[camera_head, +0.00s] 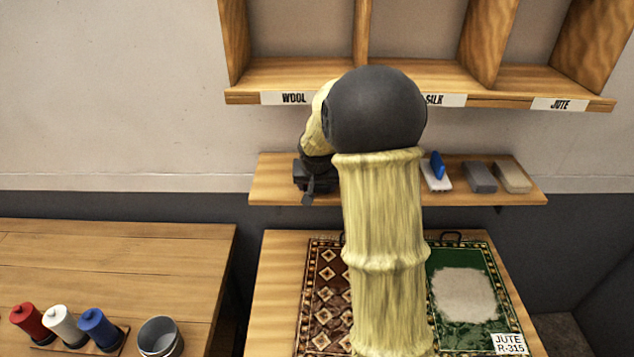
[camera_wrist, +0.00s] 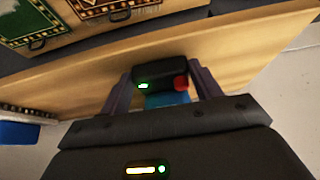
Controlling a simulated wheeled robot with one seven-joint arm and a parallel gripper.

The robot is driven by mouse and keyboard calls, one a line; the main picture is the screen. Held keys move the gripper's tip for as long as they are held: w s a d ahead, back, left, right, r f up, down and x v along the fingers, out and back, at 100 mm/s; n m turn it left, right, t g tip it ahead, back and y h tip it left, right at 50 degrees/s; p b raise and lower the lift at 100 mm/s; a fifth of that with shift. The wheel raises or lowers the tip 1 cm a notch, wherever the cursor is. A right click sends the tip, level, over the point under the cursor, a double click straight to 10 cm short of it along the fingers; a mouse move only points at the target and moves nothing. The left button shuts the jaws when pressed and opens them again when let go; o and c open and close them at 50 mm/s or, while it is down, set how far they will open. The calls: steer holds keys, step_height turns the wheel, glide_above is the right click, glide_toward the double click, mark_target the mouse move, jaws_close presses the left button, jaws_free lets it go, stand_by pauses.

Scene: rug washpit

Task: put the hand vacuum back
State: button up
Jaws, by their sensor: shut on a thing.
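My gripper (camera_head: 309,190) is at the left end of the small wooden wall shelf (camera_head: 272,180). In the wrist view my gripper (camera_wrist: 162,85) is shut on a dark thing with a green light, a red button and a blue part, which looks like the hand vacuum (camera_wrist: 150,74). It sits between the two fingers, in front of the shelf's wood. Whether it touches the shelf I cannot tell. In the head view I cannot tell it apart from the dark gripper, and my arm hides the shelf's middle.
Labelled cubbies (camera_head: 270,78) hang above. Rugs (camera_head: 465,290) lie below; spools (camera_head: 60,322) and a bucket (camera_head: 160,338) stand left.

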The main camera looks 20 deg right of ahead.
steer(key=o, duration=1.1)
steer(key=b+v, duration=0.2)
steer(key=v, duration=1)
steer(key=shift+s, duration=0.1)
steer(key=shift+a+f, duration=0.1)
steer(key=s+a+f+n+g, duration=0.1)
steer(key=s+a+f, duration=0.2)
steer(key=s, duration=0.3)
steer(key=s+a+f+n+y, duration=0.1)
steer(key=s+a+f+n, duration=0.1)
steer(key=s+f, duration=0.4)
steer(key=s+a+f+n+g+y, duration=0.1)
steer(key=s+a+f, duration=0.3)
steer(key=s+f, duration=0.1)
steer(key=shift+s+n+g, duration=0.3)
steer(key=shift+s, duration=0.55)
